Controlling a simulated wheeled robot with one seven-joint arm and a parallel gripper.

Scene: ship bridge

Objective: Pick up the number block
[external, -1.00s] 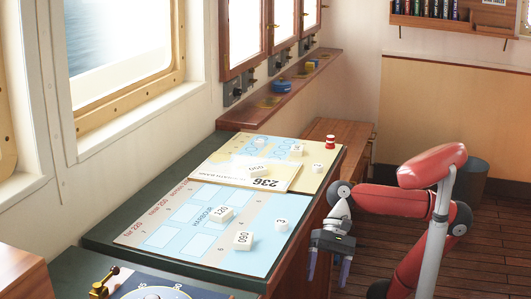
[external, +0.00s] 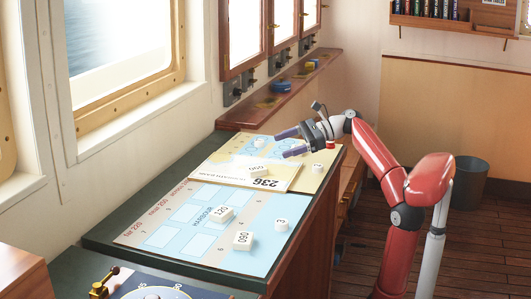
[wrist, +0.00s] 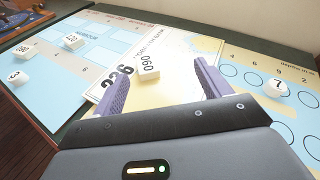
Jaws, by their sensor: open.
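Several white number blocks lie on the chart desk. The block marked 060 (external: 256,171) lies on a pale card printed 236 (external: 225,178); in the wrist view this block (wrist: 148,69) appears between my fingers, beyond them. Blocks 120 (external: 221,213) and 090 (external: 243,241) lie on the near blue sheet. My gripper (external: 280,144) is open and empty over the far sheet, fingers pointing left, to the right of and behind the 060 block. My gripper (wrist: 164,72) spans the wrist view. Which block the task names is not clear.
Round white discs lie about: one marked 3 (external: 281,225) and one marked 7 (wrist: 277,88) on the far sheet. The window wall and ledge (external: 290,88) bound the desk's left and back.

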